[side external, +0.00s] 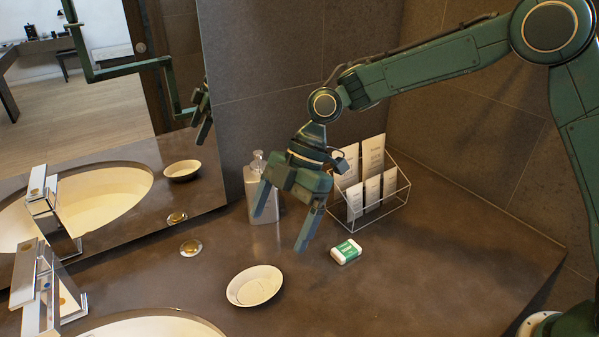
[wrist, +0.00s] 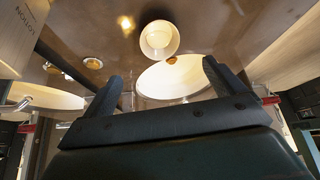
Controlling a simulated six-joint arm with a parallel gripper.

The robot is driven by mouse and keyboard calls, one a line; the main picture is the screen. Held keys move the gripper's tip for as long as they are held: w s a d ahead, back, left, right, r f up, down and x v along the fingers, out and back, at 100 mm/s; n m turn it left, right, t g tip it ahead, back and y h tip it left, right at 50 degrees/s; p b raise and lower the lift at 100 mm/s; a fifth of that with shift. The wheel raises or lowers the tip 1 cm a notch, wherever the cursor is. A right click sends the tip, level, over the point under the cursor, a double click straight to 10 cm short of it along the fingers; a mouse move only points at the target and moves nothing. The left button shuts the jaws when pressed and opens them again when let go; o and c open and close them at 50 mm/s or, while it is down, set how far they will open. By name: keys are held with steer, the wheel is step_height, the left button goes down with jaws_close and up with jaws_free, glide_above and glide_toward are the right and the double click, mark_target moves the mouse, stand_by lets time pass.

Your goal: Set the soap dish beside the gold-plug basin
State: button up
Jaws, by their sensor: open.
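The soap dish (side external: 254,286) is a shallow cream oval dish, empty, on the dark counter in the side view. It also shows as a round pale dish (wrist: 160,40) at the top middle of the wrist view. A white basin (side external: 150,326) is cut off by the bottom edge of the side view, so its plug is hidden. A pale basin-like oval (wrist: 176,80) lies below the dish in the wrist view, with a small gold spot at its upper edge. My gripper (side external: 280,232) is open and empty, above the counter, behind and apart from the dish.
A gold-centred disc (side external: 191,247) lies left of the dish. A metal pump bottle (side external: 262,190), a wire rack of cards (side external: 385,197) and a green-and-white soap packet (side external: 346,251) stand near my gripper. A chrome faucet (side external: 42,290) and a mirror (side external: 110,130) are left. The right counter is clear.

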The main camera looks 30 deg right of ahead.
stand_by(0.3)
steer(key=s+d+r+m+t+h, duration=0.1)
steer(key=s+d+r+m+t, duration=0.1)
steer(key=s+d+r+m, duration=0.35)
steer(key=s+d+r+m+t+h, duration=0.1)
steer(key=s+d+r+m+t, duration=0.15)
steer(key=d+r, duration=0.45)
steer(key=s+d+m+t+h, duration=0.2)
steer(key=s+d+m+h, duration=0.1)
steer(key=s+d+m, duration=0.9)
steer(key=s+d, duration=0.1)
steer(key=s, duration=0.4)
steer(key=shift+s+d+f+h, duration=0.25)
steer(key=shift+d+f+h, duration=0.15)
